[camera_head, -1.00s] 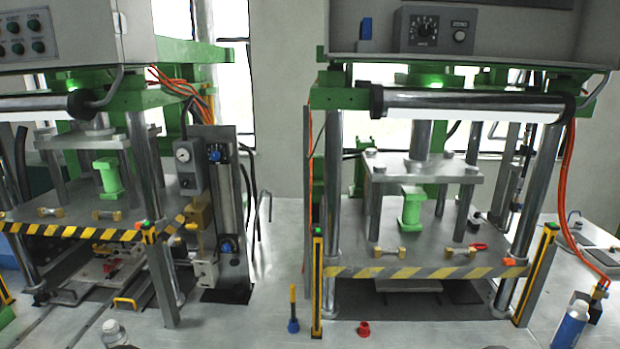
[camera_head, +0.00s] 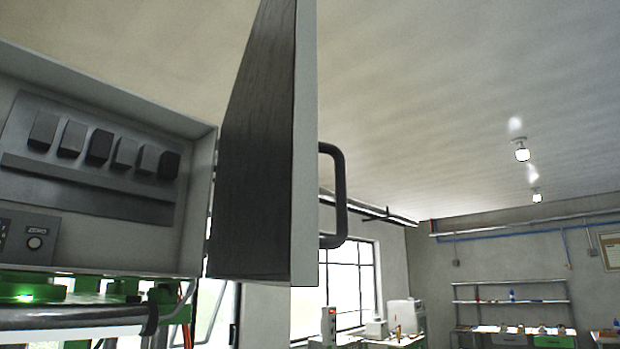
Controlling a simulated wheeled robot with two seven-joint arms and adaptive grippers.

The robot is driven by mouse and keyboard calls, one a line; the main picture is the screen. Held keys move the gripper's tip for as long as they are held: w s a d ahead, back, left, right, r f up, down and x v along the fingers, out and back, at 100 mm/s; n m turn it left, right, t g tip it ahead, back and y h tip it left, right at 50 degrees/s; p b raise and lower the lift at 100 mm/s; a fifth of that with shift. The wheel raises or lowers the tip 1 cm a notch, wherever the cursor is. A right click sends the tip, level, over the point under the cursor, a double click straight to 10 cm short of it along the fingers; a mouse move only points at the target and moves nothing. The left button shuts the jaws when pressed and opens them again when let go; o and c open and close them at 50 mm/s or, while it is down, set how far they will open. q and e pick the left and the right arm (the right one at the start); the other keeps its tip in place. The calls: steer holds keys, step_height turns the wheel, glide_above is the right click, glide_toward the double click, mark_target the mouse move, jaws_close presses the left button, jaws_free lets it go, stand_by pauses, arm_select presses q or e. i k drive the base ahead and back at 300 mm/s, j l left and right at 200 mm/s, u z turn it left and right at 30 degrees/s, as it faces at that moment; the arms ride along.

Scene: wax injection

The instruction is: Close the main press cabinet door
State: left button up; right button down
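The main press cabinet (camera_head: 198,190) is at the left, a pale grey box with its front open. Inside it is a dark panel (camera_head: 60,175) with a row of several grey blocks. Its door (camera_head: 262,150) stands swung open at the cabinet's right edge, roughly edge-on to me, with a dark inner face and a pale outer edge. A dark bar handle (camera_head: 340,195) sticks out from the door's right side. Neither of my grippers shows in this view.
Green press parts and a metal bar (camera_head: 70,318) lie below the cabinet. Behind are a window (camera_head: 345,285), a workbench with equipment (camera_head: 405,318) and wall shelves (camera_head: 510,292) at the far right. The space right of the handle looks clear.

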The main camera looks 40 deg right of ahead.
mark_target(265, 227)
steer(key=l+z, duration=0.3)
steer(key=l, duration=1)
